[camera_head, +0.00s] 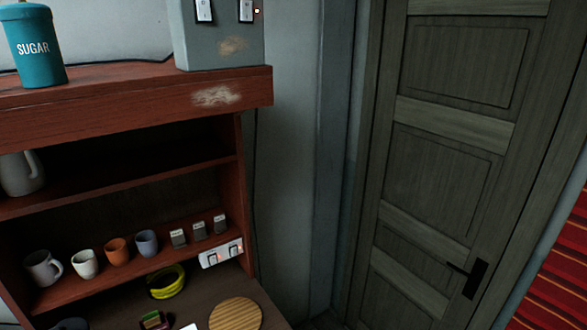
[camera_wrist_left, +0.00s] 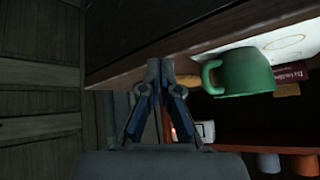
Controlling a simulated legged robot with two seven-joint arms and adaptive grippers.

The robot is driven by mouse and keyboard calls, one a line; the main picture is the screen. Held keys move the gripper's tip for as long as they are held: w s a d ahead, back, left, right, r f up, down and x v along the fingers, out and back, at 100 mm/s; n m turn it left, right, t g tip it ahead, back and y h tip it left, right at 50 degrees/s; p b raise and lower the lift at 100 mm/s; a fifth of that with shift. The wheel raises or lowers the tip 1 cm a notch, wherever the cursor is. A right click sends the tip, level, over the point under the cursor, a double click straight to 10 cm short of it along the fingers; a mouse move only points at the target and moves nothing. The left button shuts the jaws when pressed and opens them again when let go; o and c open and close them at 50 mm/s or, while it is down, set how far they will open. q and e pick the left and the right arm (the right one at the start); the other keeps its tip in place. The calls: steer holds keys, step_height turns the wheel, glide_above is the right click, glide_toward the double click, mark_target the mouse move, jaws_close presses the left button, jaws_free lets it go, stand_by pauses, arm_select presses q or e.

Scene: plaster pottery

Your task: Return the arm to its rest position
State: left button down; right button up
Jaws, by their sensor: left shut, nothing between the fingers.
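My left gripper (camera_wrist_left: 160,67) shows in the left wrist view, with its two dark fingers closed together at the tips and nothing between them. It is close to the edge of a dark worktop (camera_wrist_left: 150,38) in that picture, beside a green mug (camera_wrist_left: 247,73). The wrist picture looks turned over, with the mug appearing upside down. I cannot tell whether the fingers touch the worktop edge. Neither gripper shows in the head view, and the rest of my left arm is hidden there.
A red-brown shelf unit (camera_head: 135,117) fills the left, with an orange mug (camera_head: 117,250), a white switch panel (camera_head: 221,252) and a teal sugar tin (camera_head: 34,48). A yellow ring-shaped item (camera_head: 168,283) and round wooden board (camera_head: 235,314) lie below. A closed door (camera_head: 440,160) stands right.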

arm_select(q)
steer(key=s+a+f+g, duration=0.15)
steer(key=s+f, duration=0.35)
steer(key=s, duration=0.6)
steer(key=s+a+f+g, duration=0.1)
steer(key=s+f+g, duration=0.2)
steer(key=s+f, duration=0.55)
steer(key=s+f+g+b, duration=0.1)
steer(key=s+f+b, duration=0.15)
steer(key=f, duration=2.05)
steer(key=s+a+f+g+b, duration=0.1)
steer(key=s+a+f+b, duration=0.1)
steer(key=s+f, duration=1.7)
steer(key=shift+a+f+m, duration=0.3)
steer(key=shift+a+f, duration=0.25)
steer(key=shift+a, duration=0.05)
steer(key=shift+g, duration=0.25)
steer(key=shift+a, duration=0.1)
